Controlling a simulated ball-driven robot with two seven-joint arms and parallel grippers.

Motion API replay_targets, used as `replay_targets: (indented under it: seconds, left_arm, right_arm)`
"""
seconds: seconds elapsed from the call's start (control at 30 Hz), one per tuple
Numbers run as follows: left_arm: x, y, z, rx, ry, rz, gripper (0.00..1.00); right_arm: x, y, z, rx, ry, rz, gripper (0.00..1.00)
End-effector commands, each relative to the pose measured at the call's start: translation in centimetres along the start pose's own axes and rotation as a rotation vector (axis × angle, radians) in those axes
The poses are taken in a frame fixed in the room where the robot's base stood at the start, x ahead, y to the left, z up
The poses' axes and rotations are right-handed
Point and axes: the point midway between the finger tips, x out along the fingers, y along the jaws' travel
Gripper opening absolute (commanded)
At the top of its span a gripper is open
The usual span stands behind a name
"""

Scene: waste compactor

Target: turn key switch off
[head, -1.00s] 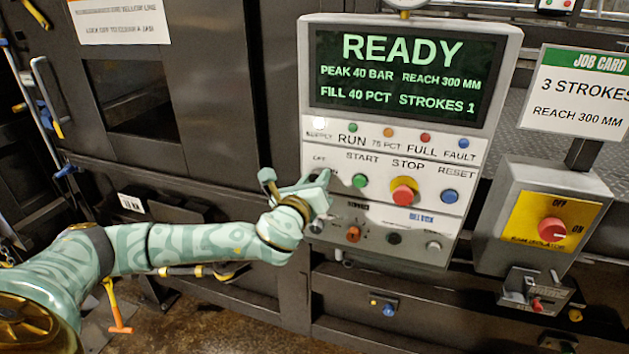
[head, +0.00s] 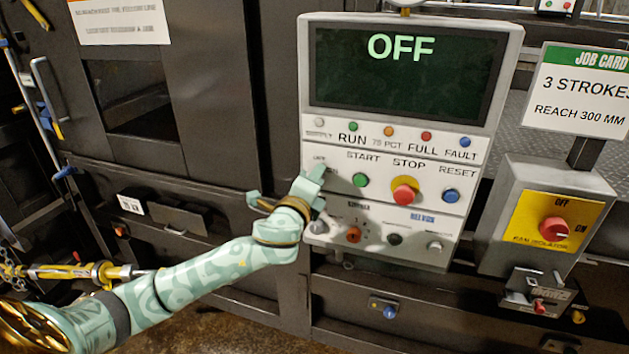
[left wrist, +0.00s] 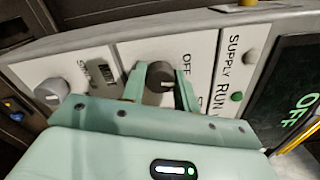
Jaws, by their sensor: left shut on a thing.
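The key switch (left wrist: 160,76) is a dark round knob with a pale mark, beside an "OFF" label on the white control panel (head: 385,205). In the left wrist view my left gripper (left wrist: 160,88) has one finger on each side of it and is shut on it. In the head view the left gripper (head: 313,186) is at the panel's left edge and hides the key switch. The display screen (head: 405,75) above reads "OFF". My right gripper is in neither view.
Right of my left gripper are the green start button (head: 360,180), the red stop button (head: 404,192) and the blue reset button (head: 450,196). A yellow isolator box (head: 548,220) stands at right.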

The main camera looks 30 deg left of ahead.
Motion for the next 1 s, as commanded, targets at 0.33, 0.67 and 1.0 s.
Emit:
replay_targets:
  seconds: [0.33,0.67,1.0]
  left_arm:
    - [-0.02,0.12,-0.1,-0.177,-0.004,0.001,0.08]
    - [-0.02,0.14,-0.08,-0.223,-0.005,0.0,0.08]
    - [-0.02,0.14,-0.1,-0.224,-0.005,0.0,0.39]
  right_arm:
    - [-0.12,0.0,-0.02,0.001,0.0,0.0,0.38]
    - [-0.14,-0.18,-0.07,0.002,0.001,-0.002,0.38]
    - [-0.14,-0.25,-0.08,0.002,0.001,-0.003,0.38]
